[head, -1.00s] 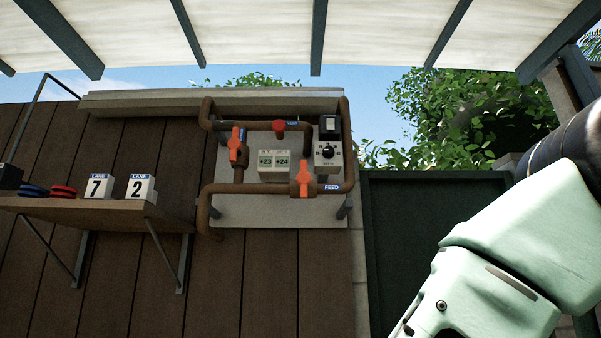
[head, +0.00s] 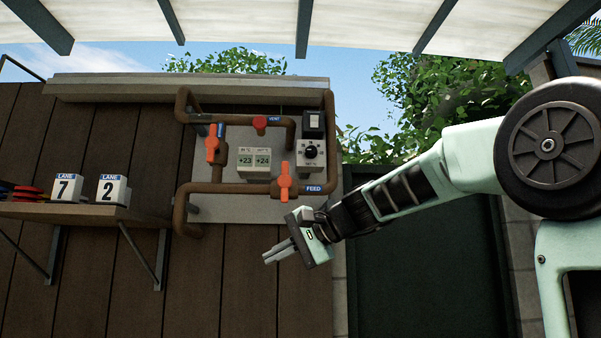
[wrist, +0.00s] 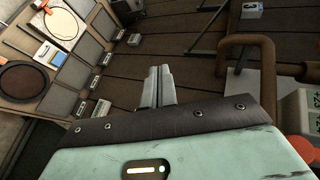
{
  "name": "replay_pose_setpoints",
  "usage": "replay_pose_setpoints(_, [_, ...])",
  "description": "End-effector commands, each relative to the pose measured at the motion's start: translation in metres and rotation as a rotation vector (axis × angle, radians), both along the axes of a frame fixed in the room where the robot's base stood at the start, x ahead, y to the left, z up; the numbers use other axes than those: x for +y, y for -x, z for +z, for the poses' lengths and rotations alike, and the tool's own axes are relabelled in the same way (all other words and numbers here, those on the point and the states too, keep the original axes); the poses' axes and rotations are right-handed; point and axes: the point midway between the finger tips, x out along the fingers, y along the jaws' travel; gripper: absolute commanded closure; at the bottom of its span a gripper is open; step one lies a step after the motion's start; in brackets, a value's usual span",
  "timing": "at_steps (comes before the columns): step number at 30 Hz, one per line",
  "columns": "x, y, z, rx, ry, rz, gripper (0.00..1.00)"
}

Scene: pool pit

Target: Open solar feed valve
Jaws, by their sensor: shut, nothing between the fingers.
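The feed valve (head: 285,181) has an orange lever on the lower horizontal pipe, beside the blue FEED label (head: 314,188). Its lever stands upright, across the pipe. My gripper (head: 268,258) is below the valve and slightly left of it in the head view, apart from it, pointing left. Its fingers are together and empty; they also show in the wrist view (wrist: 160,74). Another orange lever valve (head: 211,143) is on the left vertical pipe, and a red vent knob (head: 260,122) is on the upper pipe.
The panel holds a temperature display (head: 254,160) reading +23 and +24, and a dial box (head: 311,154). A wooden shelf (head: 90,214) with lane blocks juts out at left. A dark green door (head: 420,275) is at right.

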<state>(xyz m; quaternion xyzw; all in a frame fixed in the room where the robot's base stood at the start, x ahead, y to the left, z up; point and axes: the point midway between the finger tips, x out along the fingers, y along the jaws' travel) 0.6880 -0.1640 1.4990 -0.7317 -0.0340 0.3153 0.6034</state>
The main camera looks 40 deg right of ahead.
Motion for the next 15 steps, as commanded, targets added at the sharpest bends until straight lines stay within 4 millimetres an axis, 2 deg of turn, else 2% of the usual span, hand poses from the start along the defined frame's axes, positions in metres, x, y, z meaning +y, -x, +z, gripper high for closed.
replay_pose_setpoints(1, [-0.038,0.003,0.051,-0.073,-0.053,-0.082,1.0])
replay_pose_setpoints(3, [-0.079,0.014,0.101,-0.161,-0.114,-0.165,1.0])
replay_pose_setpoints(6, [-0.121,0.034,0.157,-0.267,-0.172,-0.246,1.0])
replay_pose_setpoints(10, [-0.151,0.055,0.198,-0.353,-0.21,-0.3,1.0])
replay_pose_setpoints(12, [-0.157,0.061,0.209,-0.376,-0.218,-0.313,1.0])
replay_pose_setpoints(15, [-0.16,0.064,0.213,-0.386,-0.223,-0.318,1.0])
